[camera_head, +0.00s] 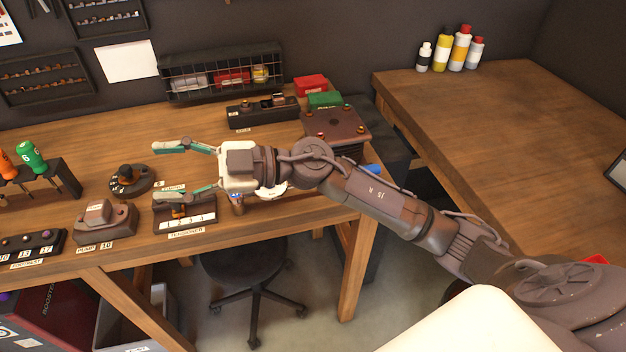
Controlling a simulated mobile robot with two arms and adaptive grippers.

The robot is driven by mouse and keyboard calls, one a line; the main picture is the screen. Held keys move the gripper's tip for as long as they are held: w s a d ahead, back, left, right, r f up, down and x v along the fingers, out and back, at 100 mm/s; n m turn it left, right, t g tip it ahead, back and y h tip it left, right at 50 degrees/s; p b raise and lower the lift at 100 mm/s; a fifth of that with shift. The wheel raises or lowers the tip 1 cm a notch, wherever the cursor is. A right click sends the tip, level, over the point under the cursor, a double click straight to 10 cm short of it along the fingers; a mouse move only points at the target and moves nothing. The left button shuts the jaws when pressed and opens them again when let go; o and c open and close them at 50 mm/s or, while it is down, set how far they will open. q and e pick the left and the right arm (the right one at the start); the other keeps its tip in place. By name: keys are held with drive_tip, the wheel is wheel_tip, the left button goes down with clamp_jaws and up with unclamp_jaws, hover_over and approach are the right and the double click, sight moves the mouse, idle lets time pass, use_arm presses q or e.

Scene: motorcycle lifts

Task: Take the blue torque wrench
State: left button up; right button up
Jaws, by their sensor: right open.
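My right gripper (159,172) reaches in from the right over the workbench (110,258), its fingers spread wide and pointing left. No object is held between its fingers. A small blue piece (372,168) shows just behind my right arm at the bench's right edge; the arm hides the rest, and I cannot tell if it is the blue torque wrench. Another small object with a blue top (237,197) stands just below the gripper's body. No complete blue torque wrench is visible. My left gripper is not in view.
A round dark holder (130,180) and a labelled block (185,217) lie near the fingers. A screwdriver rack (62,181) stands at left, and a wire-front bin (222,75) at the back. The right-hand table (490,130) is mostly clear, with several bottles at its back. A stool (250,265) stands below.

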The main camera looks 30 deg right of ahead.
drive_tip(key=w+d+f+g+h, duration=0.35)
drive_tip(key=d+f+h, duration=0.55)
drive_tip(key=d+h, duration=0.4)
drive_tip(key=d+r+m+g+h, duration=0.1)
drive_tip(key=d+m+h, duration=0.25)
drive_tip(key=d, duration=0.65)
drive_tip(key=d+r+m+h, duration=0.2)
drive_tip(key=d+m+h, duration=0.15)
drive_tip(key=d, duration=0.55)
drive_tip(key=shift+y, duration=0.3)
wheel_tip(320, 180, down, 8)
drive_tip(key=shift+s+f+p, duration=0.1)
drive_tip(key=shift+p, duration=0.7)
wheel_tip(320, 180, down, 5)
drive_tip(key=shift+r+p, duration=0.2)
drive_tip(key=shift+p, duration=0.9)
drive_tip(key=shift+f, duration=0.45)
clamp_jaws()
